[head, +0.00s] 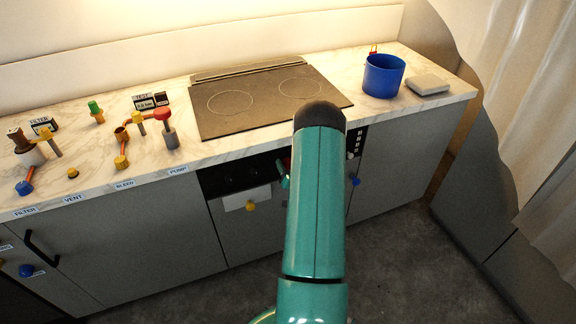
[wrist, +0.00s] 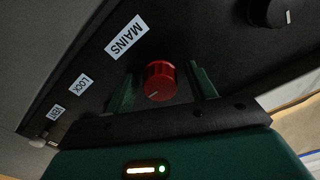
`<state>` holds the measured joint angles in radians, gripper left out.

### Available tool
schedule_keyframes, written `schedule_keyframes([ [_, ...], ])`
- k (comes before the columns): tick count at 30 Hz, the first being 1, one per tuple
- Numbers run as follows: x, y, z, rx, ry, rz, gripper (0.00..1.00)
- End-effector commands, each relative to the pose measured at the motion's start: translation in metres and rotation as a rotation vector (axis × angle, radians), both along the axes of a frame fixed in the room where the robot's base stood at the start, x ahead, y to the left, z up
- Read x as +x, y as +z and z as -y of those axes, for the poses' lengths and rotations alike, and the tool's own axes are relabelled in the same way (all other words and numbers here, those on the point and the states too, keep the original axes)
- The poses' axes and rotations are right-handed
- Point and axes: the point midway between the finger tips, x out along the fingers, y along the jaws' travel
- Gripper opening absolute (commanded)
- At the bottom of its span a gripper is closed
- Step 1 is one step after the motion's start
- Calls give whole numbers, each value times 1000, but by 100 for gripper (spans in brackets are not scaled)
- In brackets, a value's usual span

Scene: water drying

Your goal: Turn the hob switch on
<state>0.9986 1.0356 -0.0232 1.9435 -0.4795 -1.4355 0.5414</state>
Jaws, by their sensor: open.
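A red knob (wrist: 160,81) with a pale pointer line sits on the black front panel, by a label reading MAINS (wrist: 126,37). My gripper (wrist: 160,69) is open in the wrist view, with one green finger on each side of the red knob. Whether the fingers touch it I cannot tell. A black knob (wrist: 270,12) with a white mark is farther along the panel at the upper right. In the head view the hob (head: 262,99) is set in the counter, and my arm hides much of the panel below it. Part of my gripper (head: 283,174) shows left of the arm.
A blue pot (head: 383,76) and a grey box (head: 427,84) stand right of the hob. Pipes with coloured valves (head: 122,140) stand on the counter at left. A LOCK label (wrist: 82,84) and a small white switch (wrist: 38,142) are on the panel's left end.

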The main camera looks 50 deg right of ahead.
Motion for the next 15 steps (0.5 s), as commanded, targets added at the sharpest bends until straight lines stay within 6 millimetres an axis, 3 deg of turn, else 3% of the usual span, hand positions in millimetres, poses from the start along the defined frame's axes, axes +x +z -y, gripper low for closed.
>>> schedule_keyframes([
  [8,1,0,1,0,0,0,55],
  [15,1,0,1,0,0,0,11],
])
